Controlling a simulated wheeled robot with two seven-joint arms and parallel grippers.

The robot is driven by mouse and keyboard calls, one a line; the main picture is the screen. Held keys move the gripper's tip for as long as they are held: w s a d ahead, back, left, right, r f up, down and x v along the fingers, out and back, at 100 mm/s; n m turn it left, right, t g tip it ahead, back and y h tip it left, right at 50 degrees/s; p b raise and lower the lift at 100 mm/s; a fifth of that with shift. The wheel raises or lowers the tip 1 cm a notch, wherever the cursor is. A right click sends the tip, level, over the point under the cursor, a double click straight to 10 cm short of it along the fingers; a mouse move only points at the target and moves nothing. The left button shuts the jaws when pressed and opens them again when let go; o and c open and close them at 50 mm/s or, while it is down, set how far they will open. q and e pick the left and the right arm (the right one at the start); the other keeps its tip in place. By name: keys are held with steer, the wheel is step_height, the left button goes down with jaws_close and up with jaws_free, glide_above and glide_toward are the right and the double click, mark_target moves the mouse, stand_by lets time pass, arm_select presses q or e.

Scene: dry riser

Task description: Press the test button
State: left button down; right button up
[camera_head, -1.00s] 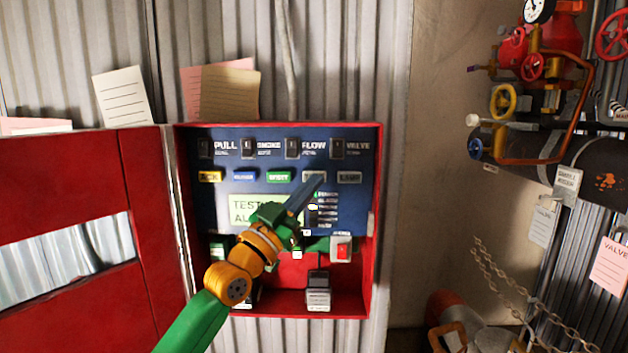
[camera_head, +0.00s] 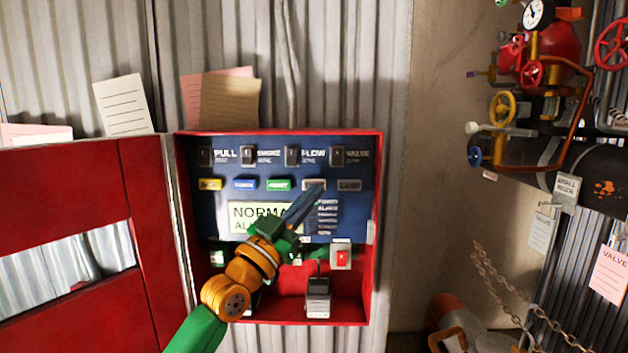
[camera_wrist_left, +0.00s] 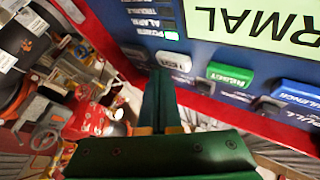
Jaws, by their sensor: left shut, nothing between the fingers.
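The blue panel (camera_head: 215,205) sits in an open red box on the wall. Its button row has yellow, blue, green and two grey buttons. The gripper is shut and empty, pointing up at the panel. In the left wrist view the shut fingers (camera_wrist_left: 165,85) reach the panel beside the green RESET button (camera_wrist_left: 230,74) and largely cover what is behind them. I cannot tell whether they touch. My right gripper is out of view.
The display (camera_head: 255,215) reads NORMAL, partly covered by my arm. A red switch (camera_head: 341,257) and a grey block (camera_head: 318,298) are low in the box. The open red door (camera_head: 75,180) is at left. Pipes and valves (camera_head: 530,110) stand at right.

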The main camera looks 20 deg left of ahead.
arm_select(q)
steer(key=shift+s, duration=0.25)
steer(key=s+p, duration=0.2)
steer(key=s+d+p, duration=0.1)
steer(key=s, duration=0.1)
steer(key=shift+s+d+p, duration=0.2)
steer(key=shift+s+p, duration=0.15)
steer(key=shift+p, duration=0.05)
stand_by(0.6)
